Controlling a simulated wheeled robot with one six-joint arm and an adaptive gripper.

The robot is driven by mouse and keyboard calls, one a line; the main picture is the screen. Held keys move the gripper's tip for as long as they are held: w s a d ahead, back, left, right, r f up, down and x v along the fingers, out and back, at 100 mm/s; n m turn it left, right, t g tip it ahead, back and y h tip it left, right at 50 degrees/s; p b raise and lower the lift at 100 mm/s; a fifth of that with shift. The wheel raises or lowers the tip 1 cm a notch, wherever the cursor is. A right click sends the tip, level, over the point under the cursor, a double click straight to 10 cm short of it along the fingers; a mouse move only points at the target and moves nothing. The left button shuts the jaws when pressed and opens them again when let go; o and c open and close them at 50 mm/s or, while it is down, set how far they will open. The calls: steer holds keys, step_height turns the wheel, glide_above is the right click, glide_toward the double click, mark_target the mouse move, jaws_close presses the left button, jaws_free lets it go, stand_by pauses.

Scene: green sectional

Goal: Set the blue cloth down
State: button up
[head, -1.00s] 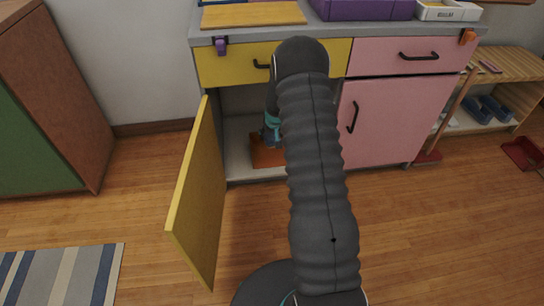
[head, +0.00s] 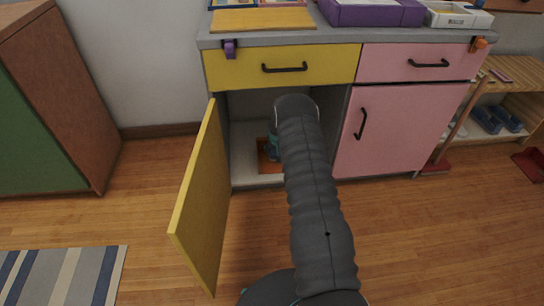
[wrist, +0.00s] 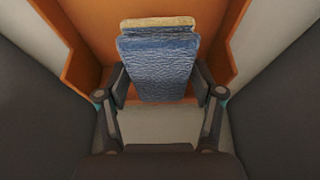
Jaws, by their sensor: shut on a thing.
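The blue cloth (wrist: 158,68) is a folded, textured blue piece between the two fingers of my gripper (wrist: 160,90) in the wrist view. My gripper is shut on it. A tan edge (wrist: 157,22) shows at the cloth's far end. Around and beyond the cloth is an orange surface with raised sides (wrist: 85,65), inside the cabinet. Whether the cloth touches it I cannot tell. In the head view, my arm reaches into the open cabinet and hides the cloth. Part of the orange thing (head: 268,158) shows on the cabinet floor.
The yellow cabinet door (head: 203,200) stands open on the left. A yellow drawer (head: 282,67) is above the opening and a pink door (head: 400,130) is shut on the right. Grey cabinet walls lie close on both sides of my gripper.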

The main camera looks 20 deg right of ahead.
steer(key=shift+w+a+f, duration=0.55)
steer(key=shift+a+f, duration=0.05)
steer(key=shift+a, duration=0.05)
steer(key=shift+f, duration=1.85)
steer(key=shift+f, duration=0.25)
steer(key=o, duration=1)
steer(key=shift+r, duration=0.1)
steer(key=shift+o, duration=0.2)
steer(key=shift+r, duration=0.1)
steer(key=shift+r, duration=0.25)
steer(key=v, duration=1.1)
steer(key=shift+s+a+r+p, duration=0.1)
steer(key=shift+s+r+p, duration=0.15)
steer(key=shift+p, duration=0.1)
